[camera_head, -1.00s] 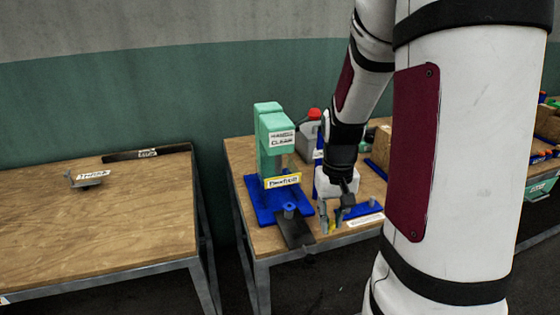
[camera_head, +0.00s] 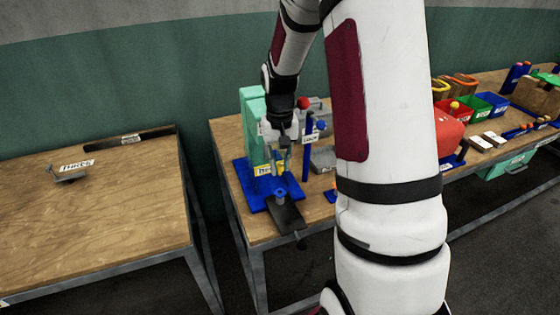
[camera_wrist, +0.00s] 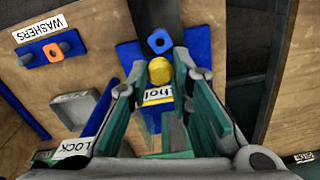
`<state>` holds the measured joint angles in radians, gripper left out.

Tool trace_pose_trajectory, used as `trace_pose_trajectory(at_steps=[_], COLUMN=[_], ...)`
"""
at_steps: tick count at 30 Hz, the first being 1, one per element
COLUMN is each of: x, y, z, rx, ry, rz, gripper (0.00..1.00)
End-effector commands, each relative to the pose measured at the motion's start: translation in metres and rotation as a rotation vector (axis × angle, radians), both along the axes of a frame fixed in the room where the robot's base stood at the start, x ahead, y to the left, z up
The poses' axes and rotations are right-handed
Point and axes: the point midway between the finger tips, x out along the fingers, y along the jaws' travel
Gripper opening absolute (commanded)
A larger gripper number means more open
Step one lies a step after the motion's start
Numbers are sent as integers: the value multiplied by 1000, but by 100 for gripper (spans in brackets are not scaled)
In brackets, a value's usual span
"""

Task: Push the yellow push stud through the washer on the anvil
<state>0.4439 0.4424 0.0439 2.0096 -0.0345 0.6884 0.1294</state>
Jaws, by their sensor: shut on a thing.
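My gripper (camera_head: 282,150) is in front of the green press (camera_head: 252,110), above its blue base (camera_head: 256,200). In the wrist view its fingers (camera_wrist: 160,74) are shut on the yellow push stud (camera_wrist: 159,70), whose round end faces the camera's far side. A blue washer (camera_wrist: 160,40) with a hole shows just beyond the stud in the wrist view. The stud is beside the hole in that view, and I cannot tell its height above the washer. The anvil (camera_head: 279,193) stands on the blue base below my gripper; the washer's seat on it is not clear.
A dark lever plate (camera_head: 287,216) juts toward the table's front edge. A blue post with a LOCK label (camera_head: 308,138) stands close to the right of my gripper. An orange washer (camera_wrist: 52,51) sits on a blue holder by the WASHERS label. The left table (camera_head: 90,215) is mostly clear.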

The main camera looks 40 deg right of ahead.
Motion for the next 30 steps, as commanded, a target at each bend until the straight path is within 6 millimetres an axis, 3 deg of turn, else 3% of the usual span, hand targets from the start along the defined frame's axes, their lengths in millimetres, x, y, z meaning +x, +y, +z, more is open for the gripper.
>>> trace_pose_trajectory(at_steps=[18,30], x=[1,0], y=[0,0], z=[-49,-58], rx=[0,0], ry=[1,0], rz=[1,0], gripper=[10,10])
